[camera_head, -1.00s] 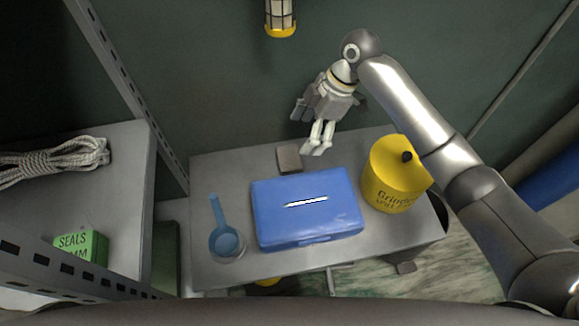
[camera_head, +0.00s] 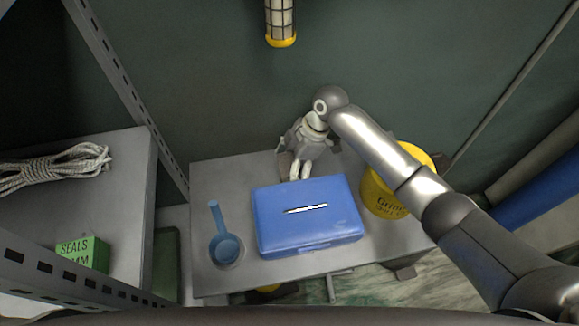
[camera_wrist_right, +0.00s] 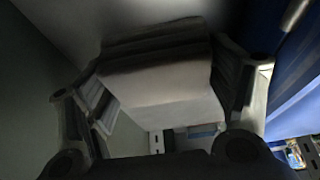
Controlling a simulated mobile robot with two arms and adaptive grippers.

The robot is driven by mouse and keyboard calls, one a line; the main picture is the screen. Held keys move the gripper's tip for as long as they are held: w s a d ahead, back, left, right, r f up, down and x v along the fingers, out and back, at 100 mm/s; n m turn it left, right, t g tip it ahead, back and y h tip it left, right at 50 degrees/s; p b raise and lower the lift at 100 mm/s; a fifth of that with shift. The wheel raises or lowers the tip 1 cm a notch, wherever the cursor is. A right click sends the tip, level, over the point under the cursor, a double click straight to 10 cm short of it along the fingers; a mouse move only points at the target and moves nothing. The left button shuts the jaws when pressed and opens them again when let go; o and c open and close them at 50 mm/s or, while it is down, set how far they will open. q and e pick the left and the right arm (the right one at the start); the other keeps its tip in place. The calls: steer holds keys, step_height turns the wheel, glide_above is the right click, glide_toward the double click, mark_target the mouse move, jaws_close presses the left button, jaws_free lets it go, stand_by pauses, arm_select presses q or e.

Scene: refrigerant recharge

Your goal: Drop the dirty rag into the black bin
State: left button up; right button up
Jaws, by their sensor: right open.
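A small grey-brown folded piece (camera_head: 285,166), which looks like the rag, lies at the back edge of the metal table, left of centre. My right gripper (camera_head: 300,176) is over it in the head view and hides most of it. In the right wrist view a pale folded block (camera_wrist_right: 160,85), apparently the same piece, sits between the two spread fingers of my right gripper (camera_wrist_right: 168,100). The fingers are open around it; I cannot tell whether they touch it. I cannot make out a black bin clearly. My left gripper is not in view.
A yellow can (camera_head: 383,198) stands right, partly behind my arm. The left shelf holds rope (camera_head: 55,165) and a green box (camera_head: 82,254).

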mark_target(290, 164)
steer(key=shift+c, duration=0.2)
steer(key=c, duration=0.6)
step_height(290, 164, up, 10)
steer(key=shift+r, duration=0.1)
